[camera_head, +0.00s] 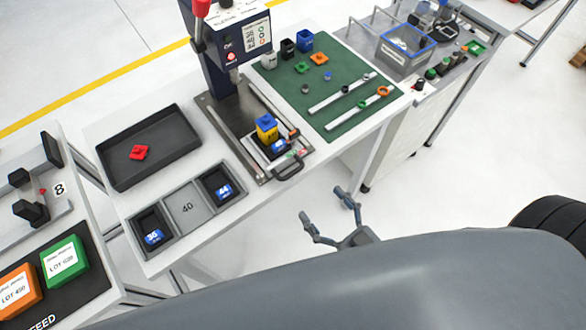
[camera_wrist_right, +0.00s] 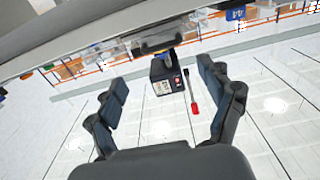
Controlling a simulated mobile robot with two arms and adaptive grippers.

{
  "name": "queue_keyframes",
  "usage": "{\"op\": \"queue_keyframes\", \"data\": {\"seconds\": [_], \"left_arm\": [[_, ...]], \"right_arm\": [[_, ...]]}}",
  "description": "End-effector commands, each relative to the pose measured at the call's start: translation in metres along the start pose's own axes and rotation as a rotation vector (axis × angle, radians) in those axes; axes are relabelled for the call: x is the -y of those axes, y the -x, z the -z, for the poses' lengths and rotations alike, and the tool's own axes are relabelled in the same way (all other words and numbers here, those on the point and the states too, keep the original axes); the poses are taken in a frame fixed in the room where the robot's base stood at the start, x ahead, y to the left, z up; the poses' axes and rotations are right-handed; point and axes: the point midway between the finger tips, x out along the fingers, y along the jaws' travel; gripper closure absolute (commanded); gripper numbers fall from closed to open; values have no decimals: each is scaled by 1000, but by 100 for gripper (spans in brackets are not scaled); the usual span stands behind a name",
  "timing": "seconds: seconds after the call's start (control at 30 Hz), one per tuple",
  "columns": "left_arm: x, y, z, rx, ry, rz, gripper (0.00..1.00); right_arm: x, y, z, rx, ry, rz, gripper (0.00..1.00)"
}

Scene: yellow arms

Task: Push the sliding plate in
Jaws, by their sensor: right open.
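The sliding plate (camera_head: 266,158) lies on the base of the dark blue press (camera_head: 228,55), at its front side. It carries a fixture with a yellow and blue part (camera_head: 267,128). A black handle (camera_head: 289,167) sticks out at the plate's front, over the table edge. My right gripper (camera_head: 322,204) is open and empty, apart from the handle, in front of the table over the floor. In the right wrist view the open fingers (camera_wrist_right: 163,78) frame the press (camera_wrist_right: 168,86) with its red-tipped lever (camera_wrist_right: 194,107). My left gripper is not in view.
A black tray (camera_head: 180,160) with a red part and a grey bin holder (camera_head: 187,208) stand left of the press. A green mat (camera_head: 355,112) with small parts lies to its right. Free floor lies in front of the table.

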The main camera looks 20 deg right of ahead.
Motion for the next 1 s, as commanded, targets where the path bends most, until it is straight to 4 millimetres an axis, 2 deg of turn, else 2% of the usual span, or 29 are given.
{"op": "queue_keyframes", "data": {"seconds": [0.1,0.3,0.5,0.7,0.97,1.0], "left_arm": [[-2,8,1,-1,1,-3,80],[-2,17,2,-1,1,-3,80],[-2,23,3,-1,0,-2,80],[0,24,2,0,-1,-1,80],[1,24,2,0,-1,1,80],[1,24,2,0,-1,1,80]], "right_arm": [[0,-27,4,-6,0,-1,19],[0,-67,3,-3,-1,-1,19],[0,-96,1,-1,0,0,19],[0,-106,0,2,0,0,19],[0,-107,-1,2,-1,0,19],[0,-107,-1,2,-1,0,28]]}}
